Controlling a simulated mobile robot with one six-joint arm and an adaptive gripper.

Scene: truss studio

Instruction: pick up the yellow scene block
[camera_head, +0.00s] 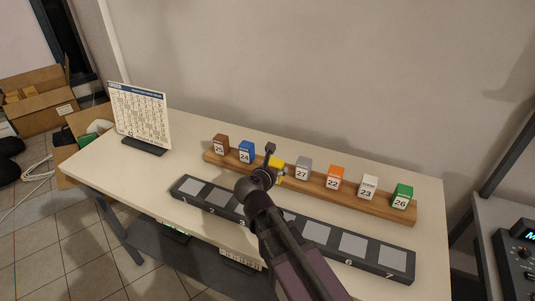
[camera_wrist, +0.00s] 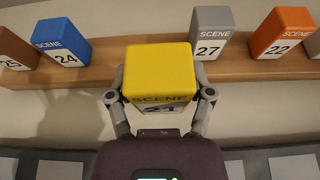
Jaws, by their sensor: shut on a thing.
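The yellow scene block (camera_wrist: 160,72) is in the middle of the wrist view, with "SCENE" and a partly hidden number on its face. My gripper (camera_wrist: 160,98) has one finger on each side of the block and is shut on it. The block is in front of or over the wooden rack (camera_wrist: 110,72); I cannot tell whether it touches the rack. In the head view the yellow block (camera_head: 276,167) shows only in part behind my gripper (camera_head: 270,170).
On the rack stand brown (camera_head: 221,145), blue (camera_head: 246,152), grey (camera_head: 303,168), orange (camera_head: 335,177), white (camera_head: 368,187) and green (camera_head: 402,196) blocks. A dark numbered tray (camera_head: 318,232) lies in front. A calendar board (camera_head: 141,116) stands at left on the table (camera_head: 110,160).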

